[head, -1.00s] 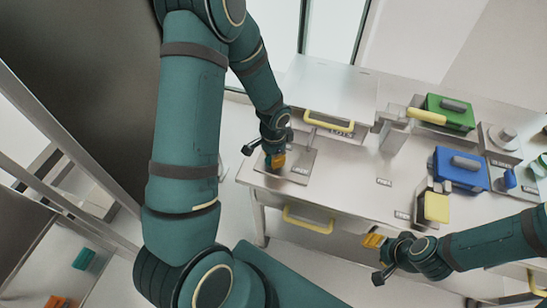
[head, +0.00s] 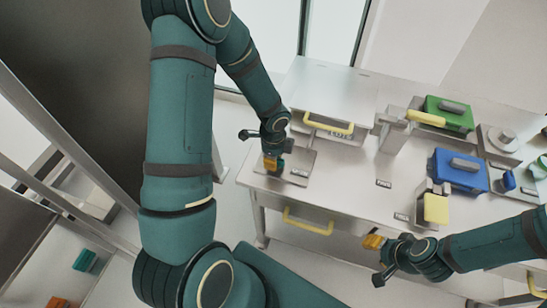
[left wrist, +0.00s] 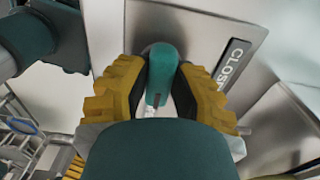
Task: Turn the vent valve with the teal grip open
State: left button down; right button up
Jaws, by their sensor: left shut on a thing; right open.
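The teal grip of the vent valve (left wrist: 161,75) shows in the left wrist view between the two yellow finger pads of my left gripper (left wrist: 168,88). The pads are shut on the grip from both sides. A plate beside it carries a label (left wrist: 232,62) whose visible letters read "CLOS". In the head view my left gripper (head: 272,163) is at the metal valve plate (head: 299,170) on the bench's left front corner, and it hides most of the valve. My right gripper (head: 374,241) is open and empty in front of the bench.
On the bench (head: 340,190) are a box with a yellow handle (head: 328,124), a green case (head: 449,113), a blue case (head: 459,170) and a yellow block (head: 436,208). A drawer with a yellow handle (head: 307,221) is in the bench's front. The bench's middle is clear.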

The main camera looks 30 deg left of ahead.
pick_arm(q)
jog(key=shift+f, duration=0.1)
dwell(0.3)
jog(key=c, duration=0.8)
grip_release()
notch_tip(320, 180, up, 12)
jog(key=shift+r, duration=0.1)
